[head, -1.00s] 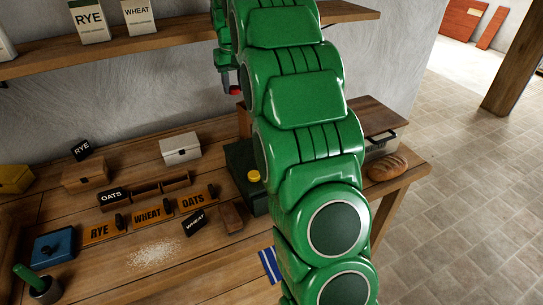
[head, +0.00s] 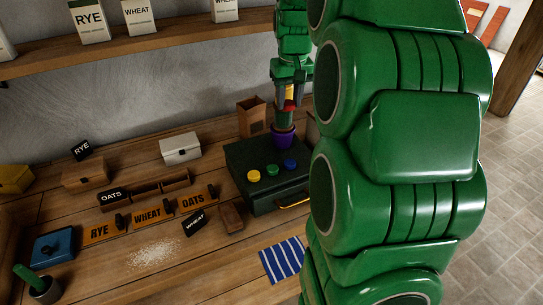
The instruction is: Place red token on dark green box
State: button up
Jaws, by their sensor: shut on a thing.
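The dark green box (head: 240,180) stands on the wooden bench, with a brass handle on its front. A yellow token (head: 254,176), a green token (head: 271,170) and a blue token (head: 290,164) lie on its lid. My gripper (head: 289,101) points down, shut on the red token (head: 289,106). It is in the air above the back part of the box. A purple pot (head: 283,137) with something green in it shows just below the gripper, at the box's back edge. I cannot tell whether the pot is on the box or behind it. My arm hides the right side.
A shelf (head: 170,38) with labelled bags runs above the bench.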

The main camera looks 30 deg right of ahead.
jog(key=s+f, duration=0.2)
jog(key=s, duration=1.2)
send_over(306, 160)
jog(key=s, duration=0.1)
notch_tip(306, 160, down, 14)
jog(key=shift+a+f, duration=0.15)
jog(key=shift+w+f, duration=0.1)
jog(key=shift+f, duration=0.15)
jog(key=shift+w+f, duration=0.1)
jog(key=shift+f, duration=1.55)
jog(key=shift+f, duration=0.1)
jog(key=o, duration=0.7)
